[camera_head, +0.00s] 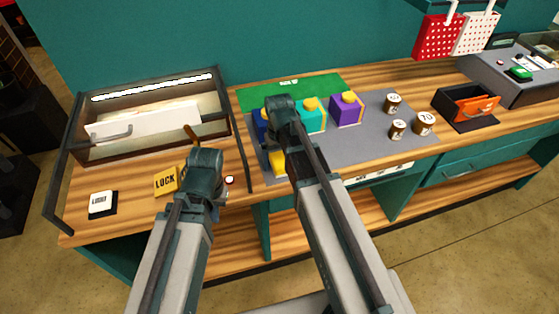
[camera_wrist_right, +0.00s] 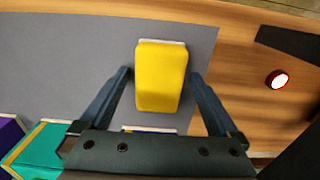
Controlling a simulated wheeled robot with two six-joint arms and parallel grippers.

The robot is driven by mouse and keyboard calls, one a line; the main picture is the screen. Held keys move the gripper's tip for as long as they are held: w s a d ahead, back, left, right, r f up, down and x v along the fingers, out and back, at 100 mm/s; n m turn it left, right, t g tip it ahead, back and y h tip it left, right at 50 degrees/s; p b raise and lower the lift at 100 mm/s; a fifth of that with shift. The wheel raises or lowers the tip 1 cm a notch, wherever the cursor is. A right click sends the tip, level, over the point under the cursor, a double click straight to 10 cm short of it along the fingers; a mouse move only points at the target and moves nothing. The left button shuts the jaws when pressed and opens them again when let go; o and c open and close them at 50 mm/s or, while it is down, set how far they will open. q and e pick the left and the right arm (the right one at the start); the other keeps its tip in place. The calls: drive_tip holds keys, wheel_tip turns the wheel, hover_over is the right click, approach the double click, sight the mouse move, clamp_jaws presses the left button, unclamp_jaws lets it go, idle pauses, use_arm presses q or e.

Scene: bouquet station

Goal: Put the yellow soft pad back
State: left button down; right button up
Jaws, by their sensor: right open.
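The yellow soft pad (camera_head: 277,162) is a rounded block at the front left of the grey mat (camera_head: 372,143), partly behind my right arm. In the right wrist view the yellow pad (camera_wrist_right: 160,78) lies between the two spread fingers of my right gripper (camera_wrist_right: 160,75). Gaps show on both sides, so the fingers look apart from it. In the head view my right gripper (camera_head: 281,108) is above the mat, its fingers hidden. My left gripper (camera_head: 205,170) is over the table beside the LOCK sign; its finger opening is not clear.
Blue, teal (camera_head: 313,121) and purple (camera_head: 345,113) blocks with yellow tops stand behind the pad. Small labelled cups (camera_head: 397,130) and an orange-handled black box (camera_head: 467,109) are to the right. A yellow LOCK sign (camera_head: 166,181), red button (camera_head: 229,180) and glass-lidded case (camera_head: 151,114) are left.

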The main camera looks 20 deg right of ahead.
sight(279, 160)
use_arm(q)
drive_tip(key=shift+r, duration=0.1)
use_arm(e)
drive_tip(key=shift+r, duration=0.1)
use_arm(q)
wheel_tip(279, 160, up, 12)
drive_tip(key=p, duration=1.2)
use_arm(e)
wheel_tip(279, 160, up, 12)
